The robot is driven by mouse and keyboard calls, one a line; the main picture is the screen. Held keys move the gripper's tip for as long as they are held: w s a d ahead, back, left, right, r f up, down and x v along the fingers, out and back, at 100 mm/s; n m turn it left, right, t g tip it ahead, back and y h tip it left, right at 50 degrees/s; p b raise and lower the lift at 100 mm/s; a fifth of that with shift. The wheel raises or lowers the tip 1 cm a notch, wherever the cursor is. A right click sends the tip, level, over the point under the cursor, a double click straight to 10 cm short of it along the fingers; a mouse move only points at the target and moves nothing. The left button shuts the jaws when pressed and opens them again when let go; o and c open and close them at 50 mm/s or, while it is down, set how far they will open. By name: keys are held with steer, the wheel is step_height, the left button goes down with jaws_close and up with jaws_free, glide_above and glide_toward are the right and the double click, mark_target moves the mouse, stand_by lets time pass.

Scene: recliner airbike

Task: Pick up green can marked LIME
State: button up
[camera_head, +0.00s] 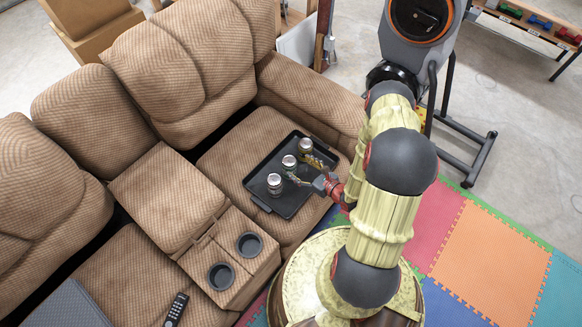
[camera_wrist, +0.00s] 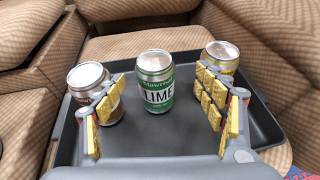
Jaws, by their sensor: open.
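The green can marked LIME (camera_wrist: 156,85) stands upright on a dark tray (camera_wrist: 190,146) in the wrist view, midway between two other cans. It is the middle can (camera_head: 289,162) in the head view. My gripper (camera_wrist: 156,92) is open, with a yellow-padded finger on each side of the LIME can and clear gaps to it. The left finger overlaps a brown-and-white can (camera_wrist: 82,78) in the picture; the right finger overlaps a yellow can (camera_wrist: 222,52). In the head view my gripper (camera_head: 304,172) reaches over the tray from the right, and its fingers are small there.
The tray lies on a brown recliner seat (camera_head: 222,158), beside its armrest (camera_head: 310,92). A console with two cup holders (camera_head: 222,276) and a remote (camera_head: 176,309) lie to the left. An exercise bike (camera_head: 420,60) stands behind my arm. Coloured floor mats (camera_head: 485,255) are at right.

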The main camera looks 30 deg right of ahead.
mark_target(288, 162)
steer(key=b+x, duration=0.1)
steer(key=x, duration=0.4)
steer(key=b+x, duration=0.1)
steer(key=x, duration=0.1)
steer(key=shift+w+a+f+b, duration=0.1)
steer(key=shift+a+f+b, duration=0.25)
steer(key=shift+a, duration=0.15)
steer(key=shift+r, duration=0.1)
steer(key=c, duration=0.3)
steer(key=c, duration=1.2)
steer(key=shift+c, duration=0.6)
